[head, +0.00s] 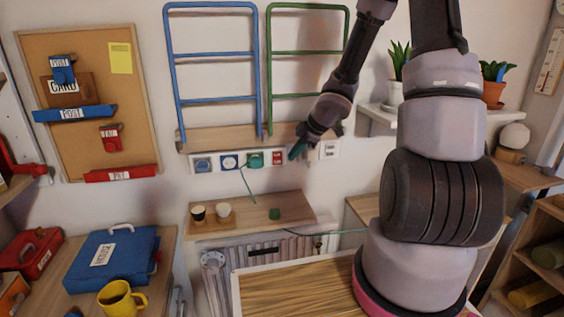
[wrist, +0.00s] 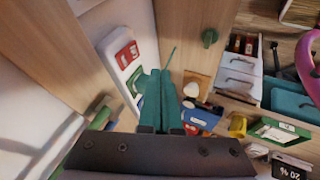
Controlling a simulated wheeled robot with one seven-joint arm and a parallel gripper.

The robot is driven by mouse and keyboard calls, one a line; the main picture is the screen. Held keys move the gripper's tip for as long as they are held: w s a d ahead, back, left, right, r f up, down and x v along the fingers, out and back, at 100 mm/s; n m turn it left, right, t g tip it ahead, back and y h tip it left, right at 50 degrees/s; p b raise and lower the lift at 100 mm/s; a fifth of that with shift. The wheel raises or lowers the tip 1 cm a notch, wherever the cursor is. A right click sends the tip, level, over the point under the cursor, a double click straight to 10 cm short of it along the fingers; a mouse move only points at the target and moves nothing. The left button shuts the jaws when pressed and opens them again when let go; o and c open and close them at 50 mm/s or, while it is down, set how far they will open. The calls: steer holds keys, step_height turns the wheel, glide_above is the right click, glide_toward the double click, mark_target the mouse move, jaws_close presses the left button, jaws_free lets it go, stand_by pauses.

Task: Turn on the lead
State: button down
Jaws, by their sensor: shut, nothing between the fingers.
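A white socket strip (head: 228,161) runs along the wall below the blue and green racks. It carries blue sockets, a green plug (head: 255,159) and a red switch piece (head: 278,157). A thin green lead (head: 246,184) hangs from the plug to the shelf. In the wrist view the strip's red part (wrist: 126,55) is left of my fingers. My gripper (head: 296,152), with teal fingers, is shut and empty, just right of the red switch in the head view. In the wrist view the fingers (wrist: 158,74) partly cover the strip's green part; contact and the switch's position cannot be told.
A wooden shelf (head: 300,207) below the strip holds two cups and a green block (head: 274,214). A second wall plate (head: 329,150) is to the right. A potted plant stands on a small shelf (head: 377,117). A blue case (head: 112,262) and yellow mug (head: 121,299) are at lower left.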

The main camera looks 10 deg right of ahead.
mark_target(277, 158)
steer(key=w+a+f, duration=0.2)
steer(key=w+f, duration=0.3)
steer(key=w, duration=0.2)
steer(key=shift+a+f, duration=0.15)
steer(key=shift+f, duration=0.25)
steer(key=shift+s, duration=0.1)
steer(key=shift+w+f, duration=0.1)
steer(key=shift+w, duration=0.15)
